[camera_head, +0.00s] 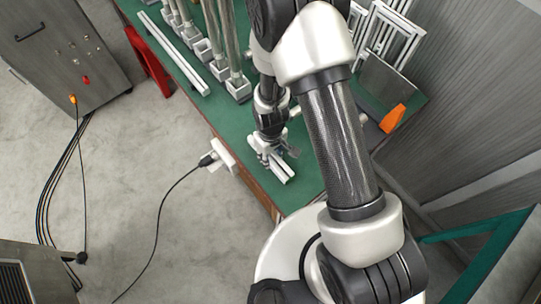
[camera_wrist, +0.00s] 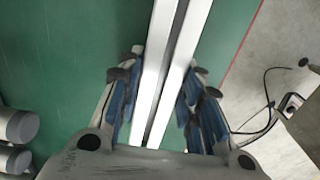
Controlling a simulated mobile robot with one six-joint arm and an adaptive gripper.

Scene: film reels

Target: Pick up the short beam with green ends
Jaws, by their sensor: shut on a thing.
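A pale metal beam (camera_wrist: 182,50) with a dark lengthwise slot runs from the top of the wrist view down between the blue-padded fingers of my gripper (camera_wrist: 163,85). The fingers are closed on its two sides. In the head view the beam (camera_head: 284,172) shows as a short pale piece at the green table's near end, with my gripper (camera_head: 272,152) over it. No green end shows on this beam; its far end is out of the wrist view and my gripper hides part of it.
Long pale beams (camera_head: 176,50) and several tubes with square feet (camera_head: 238,86) occupy the table's far left. Metal frames (camera_head: 397,32) and an orange piece (camera_head: 393,118) are at right. A white fitting with a black cable (camera_head: 222,157) sits by the table's left edge.

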